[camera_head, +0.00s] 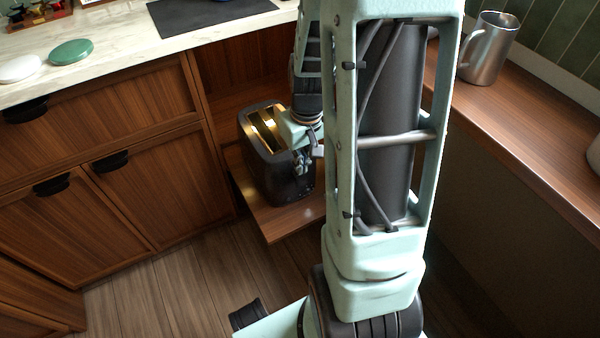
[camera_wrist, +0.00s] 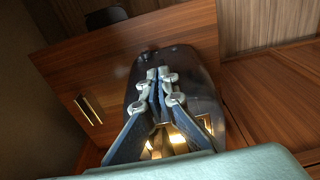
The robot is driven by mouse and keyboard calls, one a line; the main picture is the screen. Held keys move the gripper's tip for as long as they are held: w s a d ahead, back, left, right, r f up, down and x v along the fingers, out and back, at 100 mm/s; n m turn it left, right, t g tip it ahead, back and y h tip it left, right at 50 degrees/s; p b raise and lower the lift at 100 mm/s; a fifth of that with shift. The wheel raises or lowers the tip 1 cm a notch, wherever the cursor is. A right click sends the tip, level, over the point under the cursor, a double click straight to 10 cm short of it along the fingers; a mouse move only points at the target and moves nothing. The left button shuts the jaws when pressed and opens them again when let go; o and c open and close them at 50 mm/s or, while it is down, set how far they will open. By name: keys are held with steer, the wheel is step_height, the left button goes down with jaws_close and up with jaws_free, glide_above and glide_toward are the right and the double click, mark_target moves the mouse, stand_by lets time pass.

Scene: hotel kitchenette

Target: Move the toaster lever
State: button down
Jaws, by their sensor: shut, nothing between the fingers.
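The dark toaster (camera_head: 264,160) stands on a low wooden shelf, with two long slots glowing warm on its top. My gripper (camera_head: 303,163) is at the toaster's right end, close to its upper edge. In the wrist view my gripper (camera_wrist: 157,73) is shut and empty, with its fingers over the toaster (camera_wrist: 205,78). A small dark knob-like part (camera_wrist: 148,55) shows just beyond the fingertips; I cannot tell whether it is the lever or whether the fingers touch it. In the head view my arm hides part of the toaster's right side.
The wooden shelf (camera_head: 285,217) sits in a recess below the marble counter (camera_head: 115,38). Wooden cabinets with dark handles (camera_head: 110,161) stand at left. A wooden ledge (camera_head: 510,115) with a metal mug (camera_head: 487,50) is at right. The floor at front left is clear.

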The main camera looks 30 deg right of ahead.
step_height(320, 180, down, 7)
steer(key=b, duration=0.5)
steer(key=shift+f, duration=0.1)
steer(key=s, duration=0.1)
steer(key=s+r, duration=0.1)
steer(key=s, duration=0.1)
steer(key=shift+d, duration=0.1)
stand_by(0.3)
step_height(320, 180, up, 12)
steer(key=s, duration=0.1)
stand_by(0.5)
steer(key=shift+s, duration=0.1)
